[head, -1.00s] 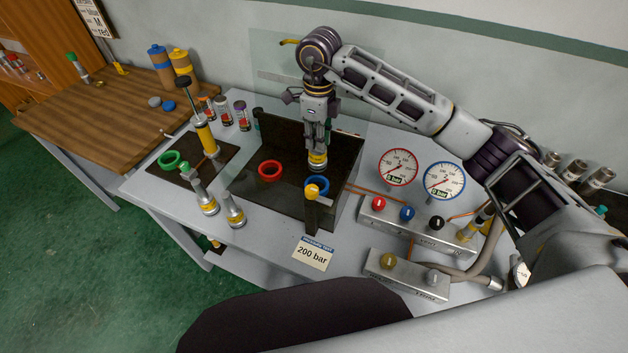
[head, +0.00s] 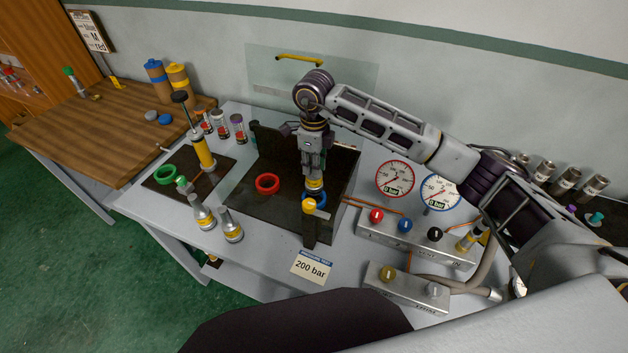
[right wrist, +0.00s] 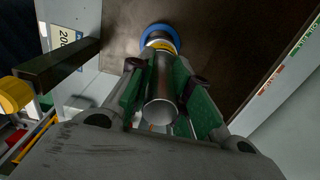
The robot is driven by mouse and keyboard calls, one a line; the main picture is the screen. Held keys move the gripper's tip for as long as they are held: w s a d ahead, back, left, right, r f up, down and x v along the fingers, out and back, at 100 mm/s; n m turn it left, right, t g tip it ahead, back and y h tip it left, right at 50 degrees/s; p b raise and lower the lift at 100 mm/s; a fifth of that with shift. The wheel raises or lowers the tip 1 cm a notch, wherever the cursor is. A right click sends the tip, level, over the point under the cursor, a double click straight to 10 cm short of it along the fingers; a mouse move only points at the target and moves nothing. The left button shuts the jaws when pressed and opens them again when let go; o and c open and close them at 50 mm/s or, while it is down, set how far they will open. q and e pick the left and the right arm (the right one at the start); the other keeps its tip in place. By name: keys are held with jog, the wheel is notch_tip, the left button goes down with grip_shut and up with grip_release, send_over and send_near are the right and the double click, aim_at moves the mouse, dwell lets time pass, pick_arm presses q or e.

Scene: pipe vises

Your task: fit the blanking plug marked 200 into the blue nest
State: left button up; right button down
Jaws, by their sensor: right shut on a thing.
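My right gripper (head: 314,176) is shut on a metal plug (right wrist: 161,88) with a yellow band, and holds it upright. The plug's lower end is at the blue nest (head: 322,201), a blue ring on the dark vise block (head: 275,205). In the right wrist view the blue ring (right wrist: 153,30) shows around or just behind the plug's far end; I cannot tell whether the plug is seated. No marking on the plug is readable. My left gripper is not in view.
A post with a yellow knob (head: 309,206) stands just in front of the blue nest. A red ring (head: 267,184) is to its left. Two other plugs (head: 231,225) (head: 201,212) stand at the bench front. A "200 bar" card (head: 311,268) lies near two gauges reading 0 bar (head: 395,179).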

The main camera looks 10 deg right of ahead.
aim_at(314, 180)
jog(key=shift+f, duration=1.15)
jog(key=shift+f+p, duration=0.55)
jog(key=shift+f, duration=1.35)
jog(key=shift+f, duration=0.15)
jog(key=c, duration=1.3)
grip_release()
